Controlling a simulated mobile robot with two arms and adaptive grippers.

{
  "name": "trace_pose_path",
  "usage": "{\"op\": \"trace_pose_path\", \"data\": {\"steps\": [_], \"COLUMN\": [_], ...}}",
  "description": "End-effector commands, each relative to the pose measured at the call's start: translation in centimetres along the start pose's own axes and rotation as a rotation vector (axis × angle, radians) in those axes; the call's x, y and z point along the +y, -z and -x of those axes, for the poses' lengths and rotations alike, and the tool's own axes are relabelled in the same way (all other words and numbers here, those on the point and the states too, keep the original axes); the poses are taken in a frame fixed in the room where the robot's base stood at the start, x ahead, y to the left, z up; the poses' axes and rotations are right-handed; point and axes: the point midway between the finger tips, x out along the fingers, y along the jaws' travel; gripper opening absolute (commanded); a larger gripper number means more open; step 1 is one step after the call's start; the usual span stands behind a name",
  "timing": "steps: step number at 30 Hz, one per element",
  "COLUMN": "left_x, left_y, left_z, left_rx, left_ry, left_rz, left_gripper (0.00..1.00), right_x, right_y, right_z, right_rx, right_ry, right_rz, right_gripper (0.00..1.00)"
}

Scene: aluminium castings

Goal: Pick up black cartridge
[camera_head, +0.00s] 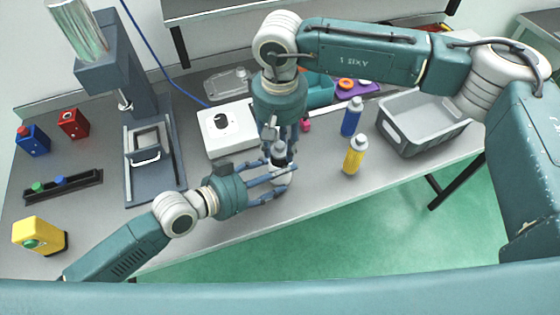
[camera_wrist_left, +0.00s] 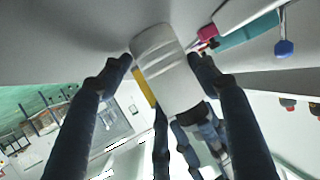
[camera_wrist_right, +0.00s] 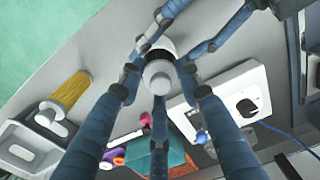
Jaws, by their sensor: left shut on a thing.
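A pale bottle-shaped cartridge with a grey cap (camera_head: 279,152) stands upright between my two grippers near the table's front edge. Its body looks white in the left wrist view (camera_wrist_left: 166,70), and a dark band shows below its cap in the right wrist view (camera_wrist_right: 157,72). My left gripper (camera_head: 278,178) is shut on its body from the left. My right gripper (camera_head: 281,138) points down from above, with fingers around the cap; whether they touch it is unclear. The fingers hide much of the cartridge. No cartridge with a plainly black body is visible.
A blue bottle (camera_head: 351,118) and a yellow bottle (camera_head: 354,158) stand right of the grippers, before a grey bin (camera_head: 386,127). A white device (camera_head: 207,146) lies behind left. A dark press (camera_head: 128,183) stands further left. Clear table lies between the grippers and yellow bottle.

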Motion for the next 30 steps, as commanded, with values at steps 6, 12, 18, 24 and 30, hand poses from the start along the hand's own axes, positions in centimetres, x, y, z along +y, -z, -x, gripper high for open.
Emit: {"op": "trace_pose_path", "data": {"steps": [6, 12, 18, 24, 30], "left_x": [0.0, 0.0, 0.0, 0.0, 0.0], "left_y": [0.1, 0.1, 0.0, 0.0, 0.0], "left_z": [0.0, 0.0, 0.0, 0.0, 0.0], "left_rx": [0.002, 0.001, 0.000, 0.000, 0.000], "left_ry": [0.000, 0.000, 0.000, 0.000, 0.000], "left_rz": [0.000, 0.000, 0.000, 0.000, 0.000], "left_gripper": [0.31, 0.31, 0.31, 0.31, 0.31], "right_x": [0.0, 0.0, 0.0, 0.0, 0.0], "right_y": [0.0, 0.0, 0.1, 0.2, 0.1], "right_z": [0.1, 0.2, 2.4, 7.6, 12.9], "right_rx": [0.000, 0.000, 0.005, 0.006, 0.004], "right_ry": [0.000, 0.000, 0.000, 0.000, 0.000], "right_rz": [0.000, 0.000, 0.000, -0.001, 0.000], "right_gripper": [0.00, 0.00, 0.00, 0.00, 0.00]}}
